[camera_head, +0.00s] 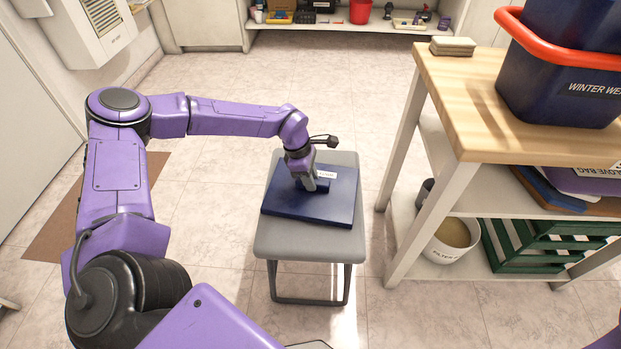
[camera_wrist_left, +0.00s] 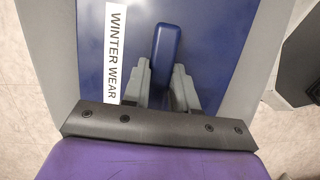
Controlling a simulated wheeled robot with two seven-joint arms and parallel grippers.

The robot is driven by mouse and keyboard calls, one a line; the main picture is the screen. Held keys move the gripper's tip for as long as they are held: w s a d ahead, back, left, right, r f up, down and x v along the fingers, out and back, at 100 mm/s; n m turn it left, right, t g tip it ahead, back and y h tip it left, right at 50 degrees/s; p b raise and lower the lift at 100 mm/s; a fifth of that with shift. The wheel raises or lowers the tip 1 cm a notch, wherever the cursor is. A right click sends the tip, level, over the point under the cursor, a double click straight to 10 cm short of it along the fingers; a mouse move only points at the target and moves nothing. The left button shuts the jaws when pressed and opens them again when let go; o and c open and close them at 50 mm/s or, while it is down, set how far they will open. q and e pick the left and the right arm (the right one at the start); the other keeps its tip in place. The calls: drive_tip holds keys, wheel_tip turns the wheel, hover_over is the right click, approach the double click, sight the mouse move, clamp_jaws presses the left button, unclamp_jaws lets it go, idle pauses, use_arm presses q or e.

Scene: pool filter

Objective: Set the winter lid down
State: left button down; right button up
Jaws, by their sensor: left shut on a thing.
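The winter lid (camera_head: 333,208) is a flat dark blue panel lying on the grey stool (camera_head: 270,243) in the head view. It has a white label reading "WINTER WEAR" and a raised blue handle. My left gripper (camera_head: 310,186) is over the lid, shut on its handle. In the left wrist view the handle (camera_wrist_left: 166,55) stands between the two grey fingers (camera_wrist_left: 160,85), and the lid (camera_wrist_left: 205,40) fills the space beneath. The lid looks flat on the stool, though its underside is hidden. My right gripper is not in view.
A navy tub (camera_head: 560,85) labelled "WINTER WEA…" with a red rim stands on the wooden-topped bench (camera_head: 450,90) at the right. A white filter bucket (camera_head: 452,240) and green crate (camera_head: 530,240) sit on its lower shelf. The floor around the stool is clear.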

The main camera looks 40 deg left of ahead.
use_arm(q)
drive_tip(key=c, duration=0.9)
unclamp_jaws()
drive_tip(key=shift+f, duration=0.15)
drive_tip(key=shift+r, duration=0.4)
drive_tip(key=p+v, duration=0.3)
drive_tip(key=v, duration=0.8)
drive_tip(key=shift+a+r, duration=0.1)
drive_tip(key=shift+r, duration=0.25)
